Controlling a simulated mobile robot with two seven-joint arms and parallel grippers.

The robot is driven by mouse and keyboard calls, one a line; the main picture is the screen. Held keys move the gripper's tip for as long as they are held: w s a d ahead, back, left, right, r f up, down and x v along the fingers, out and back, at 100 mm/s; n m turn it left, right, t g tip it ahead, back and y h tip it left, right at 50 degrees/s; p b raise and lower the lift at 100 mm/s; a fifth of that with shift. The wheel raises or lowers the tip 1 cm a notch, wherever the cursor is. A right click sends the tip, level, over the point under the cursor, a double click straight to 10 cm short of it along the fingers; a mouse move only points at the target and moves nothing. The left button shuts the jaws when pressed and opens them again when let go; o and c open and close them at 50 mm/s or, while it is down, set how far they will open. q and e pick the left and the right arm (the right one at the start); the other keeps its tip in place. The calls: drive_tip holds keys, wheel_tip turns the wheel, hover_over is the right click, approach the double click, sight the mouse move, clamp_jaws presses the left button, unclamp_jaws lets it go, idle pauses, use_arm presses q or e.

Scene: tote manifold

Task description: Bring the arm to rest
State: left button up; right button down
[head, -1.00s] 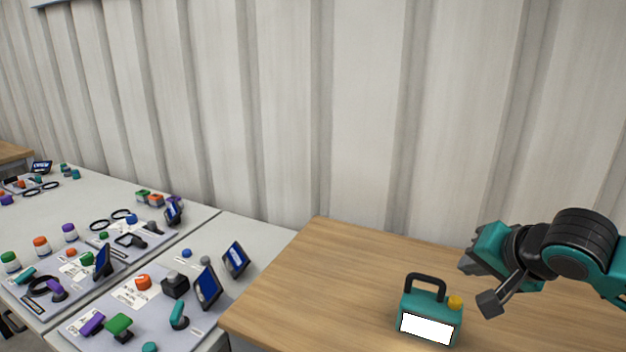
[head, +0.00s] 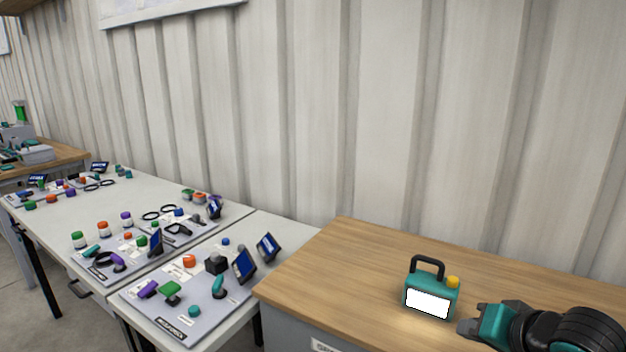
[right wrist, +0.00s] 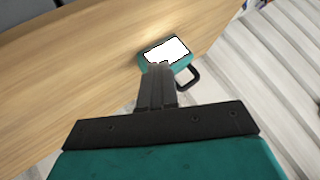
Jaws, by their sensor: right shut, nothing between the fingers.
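My right gripper (head: 466,326) is low at the right of the head view, over the wooden table (head: 345,262). Its fingers point left and sit just right of and in front of a teal lantern-like box (head: 432,284). In the right wrist view the fingers (right wrist: 158,72) are together with nothing between them. The box stands upright, with a black loop handle, a yellow knob and a bright white panel; it also shows just beyond the fingertips in the right wrist view (right wrist: 180,62). I cannot tell whether they touch. My left gripper is not in view.
Grey-white tables (head: 150,200) at the left hold boards with knobs, levers, rings and small screens (head: 245,266). A corrugated wall (head: 400,120) stands behind. The wooden table is clear left of the teal box. A further workbench (head: 60,157) stands at the far left.

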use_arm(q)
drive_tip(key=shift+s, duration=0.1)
use_arm(e)
drive_tip(key=s+a+f+n, duration=0.3)
drive_tip(key=s+a+f, duration=0.1)
drive_tip(key=s+f, duration=0.4)
drive_tip(key=s+a+f+n+t, duration=0.1)
drive_tip(key=s+a+f+n, duration=0.3)
drive_tip(key=s+f, duration=0.5)
wheel_tip(320, 180, down, 5)
drive_tip(key=shift+r+n+h, duration=0.2)
drive_tip(key=shift+n+h, duration=0.1)
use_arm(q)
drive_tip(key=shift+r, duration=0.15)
